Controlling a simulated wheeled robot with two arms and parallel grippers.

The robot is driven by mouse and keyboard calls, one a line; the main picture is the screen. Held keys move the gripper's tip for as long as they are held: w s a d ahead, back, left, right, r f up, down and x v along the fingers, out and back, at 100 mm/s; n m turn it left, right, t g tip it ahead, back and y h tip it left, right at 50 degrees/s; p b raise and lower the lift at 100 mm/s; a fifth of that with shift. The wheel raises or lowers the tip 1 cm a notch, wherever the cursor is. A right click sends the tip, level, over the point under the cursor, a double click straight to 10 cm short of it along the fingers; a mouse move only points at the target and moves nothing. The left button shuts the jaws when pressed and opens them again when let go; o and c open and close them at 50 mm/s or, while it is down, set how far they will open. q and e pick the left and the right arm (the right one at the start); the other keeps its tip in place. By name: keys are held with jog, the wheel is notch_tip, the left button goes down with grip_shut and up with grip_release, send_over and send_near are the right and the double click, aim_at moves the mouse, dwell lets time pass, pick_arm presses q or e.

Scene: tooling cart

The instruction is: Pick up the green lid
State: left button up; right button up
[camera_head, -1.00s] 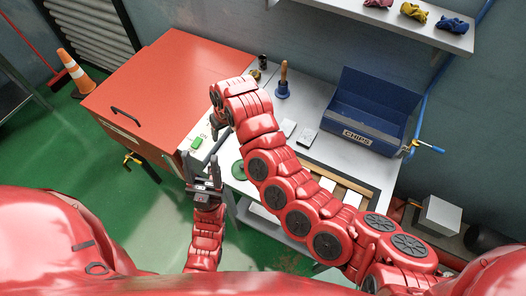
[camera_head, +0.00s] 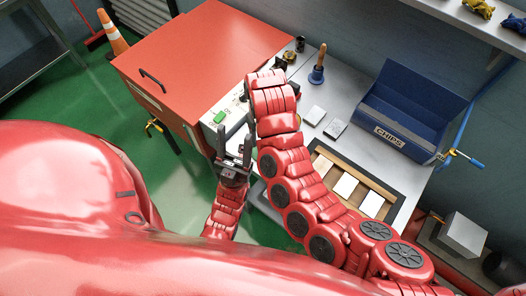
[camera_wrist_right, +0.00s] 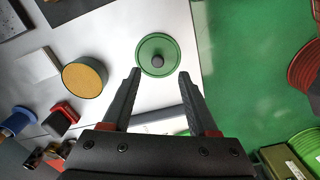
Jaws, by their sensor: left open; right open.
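The green lid (camera_wrist_right: 151,44), a round disc with a dark knob at its centre, lies on the pale cart top in the right wrist view. My right gripper (camera_wrist_right: 160,74) is open and empty, with the lid just beyond and between its fingertips in that picture. I cannot see the lid in the head view, where my arms cover that part of the cart. My left gripper (camera_head: 235,132) is open and empty, fingers upward, by the cart's front edge. My right gripper is hidden behind its own arm in the head view.
The cart edge is close to the lid.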

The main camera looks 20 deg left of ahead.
jog(key=shift+f, duration=0.55)
notch_tip(320, 180, down, 4)
jog(key=shift+w+f+p, duration=0.15)
jog(key=shift+p, duration=1.05)
jog(key=shift+f, duration=0.4)
grip_shut()
